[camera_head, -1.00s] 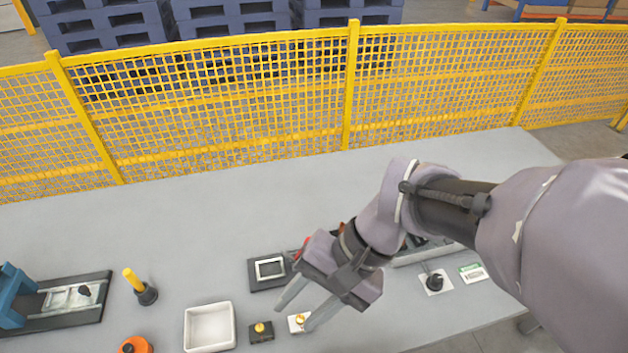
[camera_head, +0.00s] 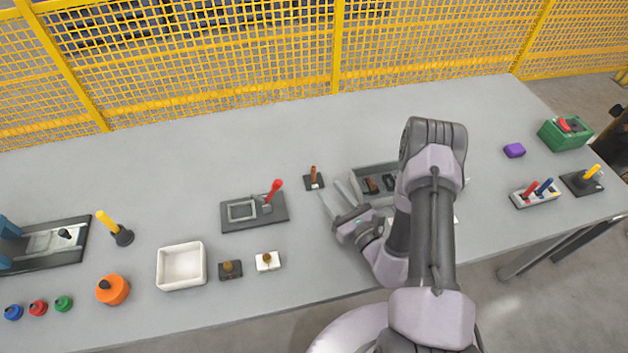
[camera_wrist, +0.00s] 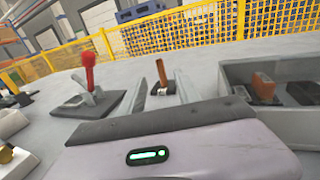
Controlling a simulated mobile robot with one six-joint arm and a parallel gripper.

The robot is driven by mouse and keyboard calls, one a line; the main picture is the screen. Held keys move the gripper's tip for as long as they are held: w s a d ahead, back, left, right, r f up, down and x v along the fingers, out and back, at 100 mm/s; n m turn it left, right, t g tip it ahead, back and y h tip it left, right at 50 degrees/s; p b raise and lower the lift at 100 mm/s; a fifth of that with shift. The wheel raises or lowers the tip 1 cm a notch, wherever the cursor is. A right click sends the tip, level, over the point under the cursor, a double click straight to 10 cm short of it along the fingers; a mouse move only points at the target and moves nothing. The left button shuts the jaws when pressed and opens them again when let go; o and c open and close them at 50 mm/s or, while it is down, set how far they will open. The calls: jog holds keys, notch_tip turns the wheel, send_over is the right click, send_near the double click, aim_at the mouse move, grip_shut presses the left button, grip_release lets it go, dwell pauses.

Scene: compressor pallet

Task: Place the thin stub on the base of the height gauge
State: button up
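My gripper (camera_head: 329,189) is open and appears empty, its two grey fingers pointing toward a small dark base with a brown upright post (camera_head: 313,175). In the wrist view the brown post (camera_wrist: 161,72) shows ahead, between the lines of the fingers. I cannot tell whether this is the height gauge. A grey tray (camera_head: 362,172) right of the gripper holds a brown piece (camera_head: 372,184) and dark pieces; my arm hides part of it. The brown piece also shows in the wrist view (camera_wrist: 263,86). I cannot tell which piece is the thin stub.
A dark plate with a red lever (camera_head: 275,189) lies left of the gripper. A white bin (camera_head: 181,266), two small blocks with knobs and an orange round part (camera_head: 113,289) are nearer the front left. A yellow mesh fence stands behind. The table's back middle is clear.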

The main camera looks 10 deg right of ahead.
aim_at(315, 172)
jog(key=b+x, duration=0.2)
jog(key=x, duration=0.8)
jog(key=shift+w, duration=0.15)
grip_shut()
